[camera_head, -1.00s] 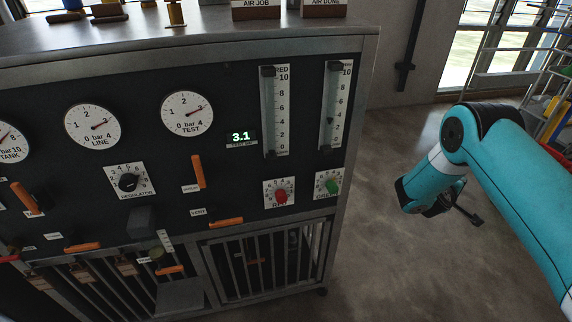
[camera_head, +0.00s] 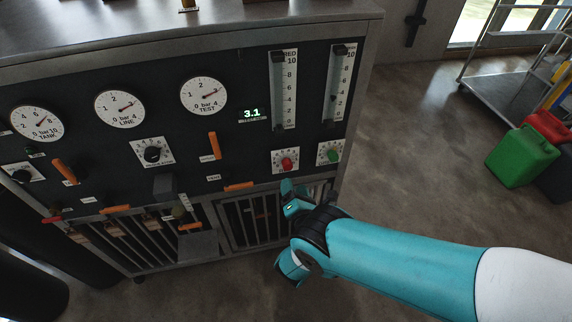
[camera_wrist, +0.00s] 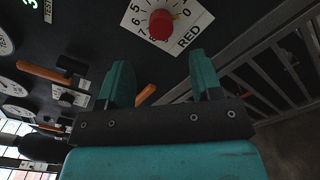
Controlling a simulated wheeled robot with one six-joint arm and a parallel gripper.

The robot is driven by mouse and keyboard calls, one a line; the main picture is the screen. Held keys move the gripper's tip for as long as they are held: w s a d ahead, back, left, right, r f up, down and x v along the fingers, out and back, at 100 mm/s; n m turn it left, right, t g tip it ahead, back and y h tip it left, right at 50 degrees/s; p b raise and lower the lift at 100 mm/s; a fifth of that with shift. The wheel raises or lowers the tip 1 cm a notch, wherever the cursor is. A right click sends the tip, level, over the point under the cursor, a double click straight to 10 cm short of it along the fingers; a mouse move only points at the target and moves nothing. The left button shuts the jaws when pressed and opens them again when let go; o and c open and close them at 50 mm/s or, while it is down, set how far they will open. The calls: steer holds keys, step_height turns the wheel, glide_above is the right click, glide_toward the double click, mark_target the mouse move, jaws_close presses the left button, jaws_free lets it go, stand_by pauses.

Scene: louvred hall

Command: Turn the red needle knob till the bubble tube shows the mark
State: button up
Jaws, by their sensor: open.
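The red needle knob (camera_head: 287,163) sits on its white numbered dial plate on the dark panel, below the left bubble tube (camera_head: 283,90) labelled RED. In the wrist view the red knob (camera_wrist: 161,24) is above and beyond my fingertips, with the RED label beside it. My gripper (camera_wrist: 160,72) is open and empty, its two teal fingers apart and not touching the knob. In the head view my gripper (camera_head: 289,197) is just below the knob. The bubble and any mark in the red tube are too small to tell.
A green knob (camera_head: 331,152) is right of the red one, under a second tube (camera_head: 339,85). An orange lever (camera_head: 239,186) lies left of and below the red knob. A barred cage (camera_head: 250,222) is underneath. Green (camera_head: 522,157) and red (camera_head: 548,126) cans stand on the floor at right.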

mark_target(288, 168)
steer(key=b+x, duration=0.1)
steer(key=b, duration=0.3)
steer(key=b+x, duration=0.2)
steer(key=b, duration=0.1)
steer(key=b+x, duration=0.1)
steer(key=b, duration=0.3)
steer(key=shift+w+f+b, duration=0.35)
steer(key=shift+w, duration=0.05)
steer(key=shift+w+r+b, duration=0.15)
steer(key=shift+w+b, duration=0.05)
steer(key=shift+b, duration=0.2)
steer(key=b+x, duration=0.1)
steer(key=x, duration=0.1)
steer(key=shift+w, duration=0.25)
steer(key=shift+s+a+r, duration=0.1)
steer(key=shift+s, duration=0.05)
steer(key=shift+w+b, duration=0.3)
steer(key=shift+w, duration=0.1)
steer(key=shift+w+a+b, duration=0.25)
steer(key=shift+w+b, duration=0.15)
steer(key=shift+w, duration=0.1)
steer(key=shift+c, duration=0.4)
